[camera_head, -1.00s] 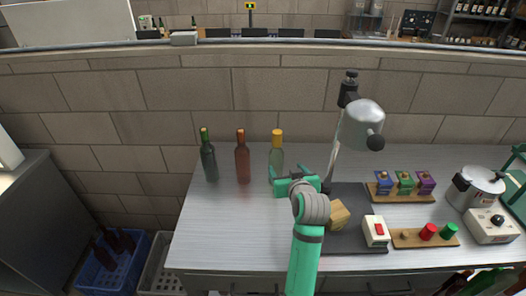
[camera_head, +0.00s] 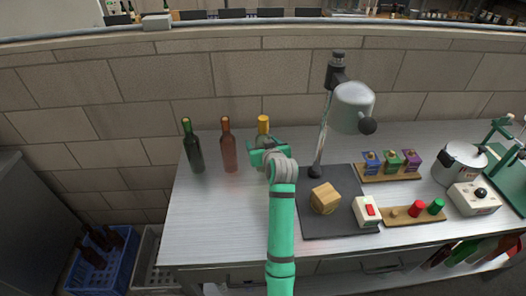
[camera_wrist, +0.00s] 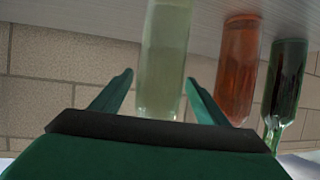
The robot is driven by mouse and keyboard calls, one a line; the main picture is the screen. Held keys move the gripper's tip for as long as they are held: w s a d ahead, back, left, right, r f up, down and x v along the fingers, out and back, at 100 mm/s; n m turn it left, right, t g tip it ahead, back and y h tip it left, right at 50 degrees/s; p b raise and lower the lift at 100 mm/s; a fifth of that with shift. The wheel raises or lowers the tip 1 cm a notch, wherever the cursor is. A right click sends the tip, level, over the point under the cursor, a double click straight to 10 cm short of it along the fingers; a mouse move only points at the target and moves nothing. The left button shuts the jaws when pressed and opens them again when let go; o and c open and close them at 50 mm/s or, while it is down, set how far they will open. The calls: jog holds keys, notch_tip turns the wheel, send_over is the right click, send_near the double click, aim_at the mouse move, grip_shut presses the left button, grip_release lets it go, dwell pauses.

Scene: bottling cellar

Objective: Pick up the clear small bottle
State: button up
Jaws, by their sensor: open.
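The clear small bottle (camera_head: 263,124) with a yellow top stands on the metal table, third from the left in the row of bottles. Most of it is hidden behind my gripper in the head view. In the wrist view the clear bottle (camera_wrist: 163,65) is pale greenish and lies between the lines of my two fingers. My gripper (camera_head: 265,150) is open and faces the bottle. In the wrist view the fingertips (camera_wrist: 159,80) flank the bottle's sides, with gaps on both sides. I see no contact.
A brown-red bottle (camera_head: 229,150) and a dark green bottle (camera_head: 194,150) stand left of the clear one. A lamp (camera_head: 352,105), a black mat (camera_head: 310,226) with a wooden block (camera_head: 325,198), and small boxes stand to the right. The table's (camera_head: 215,215) front left is clear.

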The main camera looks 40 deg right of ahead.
jog(key=shift+x, duration=1.05)
jog(key=c, duration=1.4)
jog(key=shift+d+r, duration=0.1)
jog(key=c, duration=0.3)
jog(key=shift+r, duration=0.1)
